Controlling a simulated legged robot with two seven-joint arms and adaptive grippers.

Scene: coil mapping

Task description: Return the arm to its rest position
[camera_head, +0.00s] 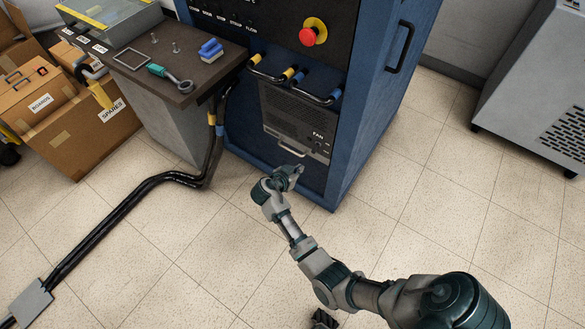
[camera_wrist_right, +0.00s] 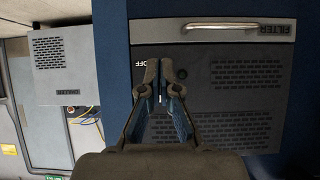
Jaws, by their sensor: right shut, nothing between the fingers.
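My right arm (camera_head: 345,285) reaches up from the bottom right in the head view. Its gripper (camera_head: 290,178) is in front of the lower part of the blue cabinet (camera_head: 376,110), below the fan panel (camera_head: 298,112). In the right wrist view the gripper (camera_wrist_right: 158,72) is shut, with its fingertips together and nothing between them. Behind it are a grey panel (camera_wrist_right: 240,95) and a strip marked FILTER with a metal handle (camera_wrist_right: 220,26). The fingertips appear apart from the handle.
A side table (camera_head: 135,82) left of the cabinet carries a screwdriver-like tool (camera_head: 170,78) and a blue item (camera_head: 210,50). Black cables (camera_head: 125,208) run across the floor. Cardboard boxes (camera_head: 75,125) stand left, a grey unit (camera_head: 530,85) right. The floor (camera_head: 440,215) between is clear.

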